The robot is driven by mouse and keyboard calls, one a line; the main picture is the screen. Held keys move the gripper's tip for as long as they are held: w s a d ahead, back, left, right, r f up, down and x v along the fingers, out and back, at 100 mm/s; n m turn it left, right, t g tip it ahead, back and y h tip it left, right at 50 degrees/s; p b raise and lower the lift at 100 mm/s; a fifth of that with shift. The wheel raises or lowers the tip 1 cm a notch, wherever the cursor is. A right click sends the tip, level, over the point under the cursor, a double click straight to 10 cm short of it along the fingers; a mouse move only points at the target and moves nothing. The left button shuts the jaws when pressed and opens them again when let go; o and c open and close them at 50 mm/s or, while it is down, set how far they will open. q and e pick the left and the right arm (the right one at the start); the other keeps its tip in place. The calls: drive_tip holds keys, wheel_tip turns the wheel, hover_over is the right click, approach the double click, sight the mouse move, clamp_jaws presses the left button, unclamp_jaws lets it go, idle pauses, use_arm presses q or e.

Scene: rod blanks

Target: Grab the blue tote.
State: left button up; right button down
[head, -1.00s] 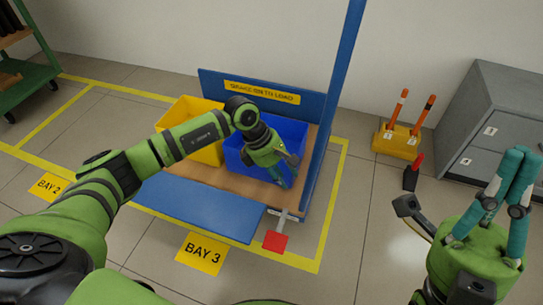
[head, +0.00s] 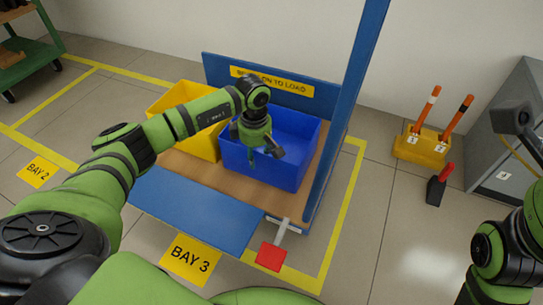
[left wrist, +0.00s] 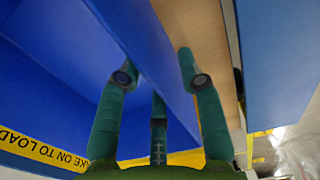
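The blue tote (head: 292,177) stands on the wooden deck of a blue cart, right of a yellow tote, in the head view. My left gripper (head: 268,153) points down at the tote's near rim. In the left wrist view the teal fingers (left wrist: 158,65) are spread apart, and the tote's wall (left wrist: 150,45) runs between them. The tote's inside shows on one side and the wooden deck on the other. I cannot tell whether any finger touches the wall.
The yellow tote (head: 203,146) is beside the blue one. The cart has a blue front flap (head: 195,210), a tall blue post (head: 347,110) on the right and a red pedal (head: 271,257). A yellow stand (head: 422,148) and grey cabinet (head: 490,150) are further right.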

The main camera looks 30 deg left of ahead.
use_arm(q)
wheel_tip(320, 180, down, 2)
drive_tip(key=shift+f+b, duration=0.25)
drive_tip(key=shift+b, duration=0.2)
clamp_jaws()
drive_tip(key=shift+w+r, duration=0.1)
drive_tip(key=shift+r, duration=0.05)
